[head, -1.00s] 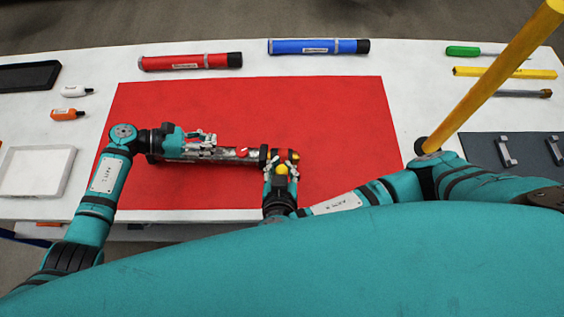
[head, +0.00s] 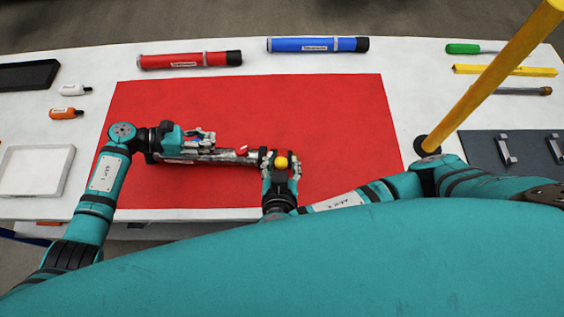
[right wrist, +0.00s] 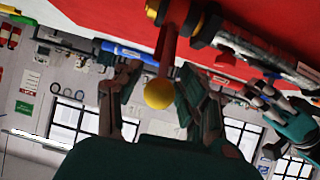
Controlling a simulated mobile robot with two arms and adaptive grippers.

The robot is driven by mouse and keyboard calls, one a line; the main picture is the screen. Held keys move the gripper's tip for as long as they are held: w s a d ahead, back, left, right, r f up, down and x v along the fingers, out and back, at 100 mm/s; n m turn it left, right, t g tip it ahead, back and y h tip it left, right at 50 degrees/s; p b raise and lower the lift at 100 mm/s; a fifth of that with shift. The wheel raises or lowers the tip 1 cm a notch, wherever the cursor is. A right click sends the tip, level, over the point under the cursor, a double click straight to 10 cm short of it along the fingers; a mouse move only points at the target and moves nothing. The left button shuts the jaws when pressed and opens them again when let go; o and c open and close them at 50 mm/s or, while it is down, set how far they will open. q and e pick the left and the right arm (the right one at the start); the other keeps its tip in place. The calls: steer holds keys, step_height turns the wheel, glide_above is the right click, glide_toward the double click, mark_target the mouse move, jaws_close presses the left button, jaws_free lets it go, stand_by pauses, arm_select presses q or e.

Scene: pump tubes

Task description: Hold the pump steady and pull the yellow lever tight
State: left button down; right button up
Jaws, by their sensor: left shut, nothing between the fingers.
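The pump, a long grey tube (head: 225,157), lies across the red mat. Its right end is dark, with the yellow lever knob (head: 281,161) beside it. In the right wrist view, the round yellow knob (right wrist: 159,93) sits on a reddish rod by the pump's dark and yellow end (right wrist: 207,22). My right gripper (head: 281,172) is at that end; its fingers, in the right wrist view (right wrist: 160,95), stand apart on both sides of the knob with gaps visible. My left gripper (head: 207,137) is shut and empty, at the upper side of the tube's left half; contact is unclear.
Red (head: 190,60) and blue (head: 318,44) tubes lie behind the red mat (head: 345,140). A yellow pole (head: 490,75) rises at the right, near a dark panel (head: 530,152). Small bottles (head: 66,113) and a white tray (head: 36,170) are left. The mat's right part is clear.

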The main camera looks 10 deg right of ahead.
steer(key=o, duration=0.4)
arm_select(q)
steer(key=shift+s, duration=0.1)
arm_select(e)
steer(key=v, duration=0.7)
arm_select(q)
steer(key=shift+d, duration=0.1)
stand_by(0.4)
steer(key=c, duration=1.4)
jaws_free()
